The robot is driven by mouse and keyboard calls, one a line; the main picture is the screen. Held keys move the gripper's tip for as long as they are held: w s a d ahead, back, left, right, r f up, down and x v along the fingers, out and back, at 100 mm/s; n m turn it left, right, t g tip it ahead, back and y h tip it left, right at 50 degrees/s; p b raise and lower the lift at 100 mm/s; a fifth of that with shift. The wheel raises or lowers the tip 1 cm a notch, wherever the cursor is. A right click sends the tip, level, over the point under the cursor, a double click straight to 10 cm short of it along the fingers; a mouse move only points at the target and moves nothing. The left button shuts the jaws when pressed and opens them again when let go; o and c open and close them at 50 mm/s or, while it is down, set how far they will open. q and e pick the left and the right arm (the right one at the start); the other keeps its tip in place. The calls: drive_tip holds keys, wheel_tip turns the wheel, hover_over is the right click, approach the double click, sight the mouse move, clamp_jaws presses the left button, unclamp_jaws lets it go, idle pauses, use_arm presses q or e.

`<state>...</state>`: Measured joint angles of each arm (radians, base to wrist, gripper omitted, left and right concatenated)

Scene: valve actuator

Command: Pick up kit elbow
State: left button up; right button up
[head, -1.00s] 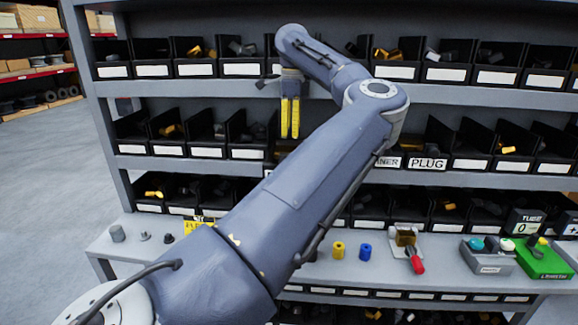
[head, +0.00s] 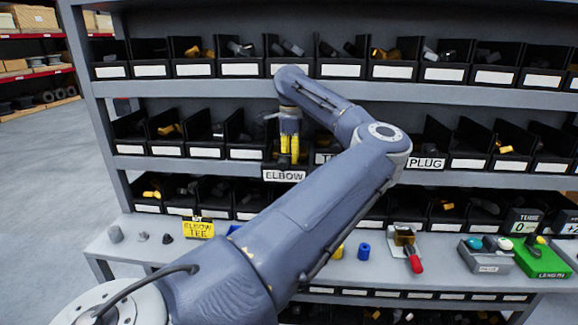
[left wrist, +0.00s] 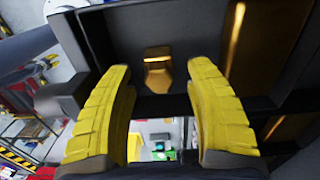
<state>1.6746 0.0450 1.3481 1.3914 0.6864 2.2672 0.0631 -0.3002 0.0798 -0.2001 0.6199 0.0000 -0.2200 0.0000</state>
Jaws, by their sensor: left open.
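My left gripper (head: 289,160) is at the opening of the bin labelled ELBOW (head: 284,175) on the middle shelf, with its yellow fingers pointing down. In the left wrist view the left gripper (left wrist: 164,78) is open and empty. A brass-coloured piece (left wrist: 157,72), apparently the elbow, lies in the dark bin beyond and between the fingertips. I see no contact with it. The gripper hides the bin's inside in the head view. My right gripper is not in view.
The upper shelf edge (head: 440,93) runs above the gripper.

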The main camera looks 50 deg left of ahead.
use_arm(q)
drive_tip(key=shift+f, duration=0.9)
drive_tip(key=shift+o, duration=0.3)
clamp_jaws()
